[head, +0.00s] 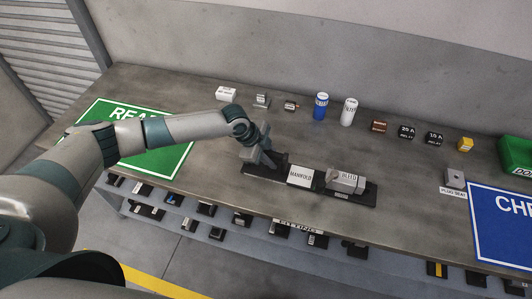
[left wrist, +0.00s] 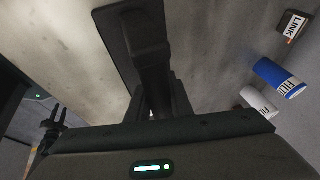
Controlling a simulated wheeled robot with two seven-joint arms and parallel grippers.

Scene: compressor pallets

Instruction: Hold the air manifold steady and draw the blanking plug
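The air manifold, a pale block labelled MANIFOLD (head: 300,176), sits on a long black base on the bench. At its right is a grey block with a partly legible label (head: 345,182); I cannot clearly make out the blanking plug. My left gripper (head: 264,160) is down at the left end of the base. In the left wrist view its fingers (left wrist: 160,103) are at a dark bar-like part (left wrist: 150,55); whether they grip it is unclear. A dark forked shape (left wrist: 52,130) at the left of that view may be my right gripper; its state is unclear.
Several small parts line the back, including a blue can (head: 320,107) and white can (head: 349,112). A plug seat block (head: 454,179), blue sign (head: 505,225) and green bin (head: 516,155) are right. A green sign (head: 170,160) lies under my left arm. A lower shelf holds dark parts.

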